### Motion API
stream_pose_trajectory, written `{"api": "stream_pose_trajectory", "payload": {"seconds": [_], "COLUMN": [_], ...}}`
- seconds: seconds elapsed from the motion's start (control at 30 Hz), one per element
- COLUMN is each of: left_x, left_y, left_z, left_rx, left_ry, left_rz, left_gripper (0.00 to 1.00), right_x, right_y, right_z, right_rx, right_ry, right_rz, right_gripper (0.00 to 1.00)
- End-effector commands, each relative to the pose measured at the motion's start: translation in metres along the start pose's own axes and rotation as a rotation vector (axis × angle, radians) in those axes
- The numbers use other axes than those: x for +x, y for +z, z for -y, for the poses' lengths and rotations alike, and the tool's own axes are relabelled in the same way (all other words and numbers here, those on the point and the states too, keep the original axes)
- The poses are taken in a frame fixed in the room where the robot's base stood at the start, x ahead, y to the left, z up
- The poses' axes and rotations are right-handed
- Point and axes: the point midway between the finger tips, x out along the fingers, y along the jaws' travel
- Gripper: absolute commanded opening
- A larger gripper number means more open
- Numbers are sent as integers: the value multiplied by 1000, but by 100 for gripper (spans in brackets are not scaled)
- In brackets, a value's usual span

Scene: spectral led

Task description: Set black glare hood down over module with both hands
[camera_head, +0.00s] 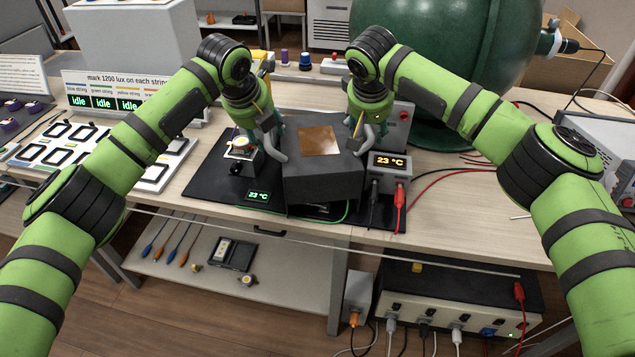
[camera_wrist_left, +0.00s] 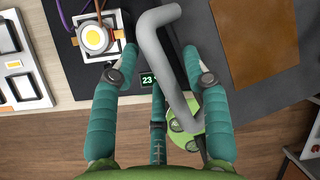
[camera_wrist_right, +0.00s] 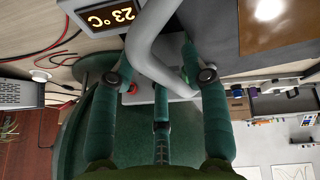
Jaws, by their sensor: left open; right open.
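The black glare hood (camera_head: 320,178) is a dark box with a copper-coloured plate on top and a bent grey handle on each side. It stands on a black mat at the middle of the table. A module with a round yellow LED (camera_head: 241,146) sits left of it, uncovered; it also shows in the left wrist view (camera_wrist_left: 95,38). My left gripper (camera_head: 272,133) is open, with the hood's left handle (camera_wrist_left: 168,65) between its fingers. My right gripper (camera_head: 366,128) is open, with the right handle (camera_wrist_right: 146,48) between its fingers. Finger contact with the handles cannot be told.
A meter reading 23 °C (camera_head: 389,164) with red and black leads stands just right of the hood. A small display (camera_head: 258,196) lies on the mat's front left. A large green sphere (camera_head: 440,70) rises behind. White trays (camera_head: 150,165) fill the left.

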Motion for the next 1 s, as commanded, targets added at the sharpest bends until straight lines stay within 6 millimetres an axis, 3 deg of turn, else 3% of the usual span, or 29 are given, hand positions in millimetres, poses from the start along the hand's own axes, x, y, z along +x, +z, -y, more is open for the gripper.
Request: {"api": "stream_pose_trajectory", "payload": {"seconds": [0.17, 0.6, 0.83, 1.0], "left_x": [-14, -101, -120, -121], "left_y": [1, 0, 0, 0], "left_z": [1, 0, 0, 0], "left_rx": [1, 1, -1, -1], "left_ry": [-3, 0, 0, 1], "left_rz": [2, 3, 1, 0], "left_gripper": [47, 47, 47, 47], "right_x": [0, 0, -2, -22], "right_y": [0, 0, 0, -1], "right_z": [1, 1, 1, 2], "right_rx": [-1, -1, -1, -2], "right_ry": [-2, -2, -3, -4], "right_rz": [-1, -1, -1, -4], "right_gripper": [47, 47, 47, 47]}}
